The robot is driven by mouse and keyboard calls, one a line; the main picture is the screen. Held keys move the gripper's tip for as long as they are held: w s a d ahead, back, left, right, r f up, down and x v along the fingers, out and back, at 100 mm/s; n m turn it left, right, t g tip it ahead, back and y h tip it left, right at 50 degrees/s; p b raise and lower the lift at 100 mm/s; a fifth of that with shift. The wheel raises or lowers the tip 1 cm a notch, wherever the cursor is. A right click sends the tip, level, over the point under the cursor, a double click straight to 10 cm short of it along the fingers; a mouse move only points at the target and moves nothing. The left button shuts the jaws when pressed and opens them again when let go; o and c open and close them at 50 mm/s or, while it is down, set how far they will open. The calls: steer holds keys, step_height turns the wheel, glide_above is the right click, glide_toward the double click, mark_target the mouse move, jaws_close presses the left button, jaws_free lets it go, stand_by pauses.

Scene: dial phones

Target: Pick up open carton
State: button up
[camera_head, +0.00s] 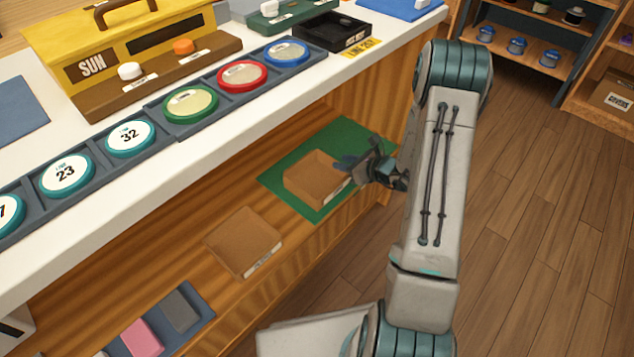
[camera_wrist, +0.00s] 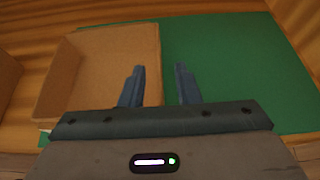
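An open brown carton (camera_head: 312,182) stands on a green mat on the lower shelf; it also shows in the wrist view (camera_wrist: 100,72) at the left, with its inside visible. My gripper (camera_head: 352,165) is at the carton's right side. In the wrist view my gripper (camera_wrist: 160,68) has its two fingers apart with nothing held between them. The left finger shows over the carton's inside, the right finger over the mat, with the carton's right wall between them. Whether the fingers reach below the wall's rim or touch it is unclear.
The green mat (camera_wrist: 230,65) is bare right of the carton. A tray with pink and grey blocks (camera_head: 160,325) is farther left. The white counter (camera_head: 200,155) overhangs the shelf.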

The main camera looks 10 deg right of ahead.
steer(key=x, duration=0.3)
steer(key=shift+a+b, duration=0.1)
steer(key=shift+b, duration=0.25)
jaws_close()
steer(key=shift+r, duration=0.1)
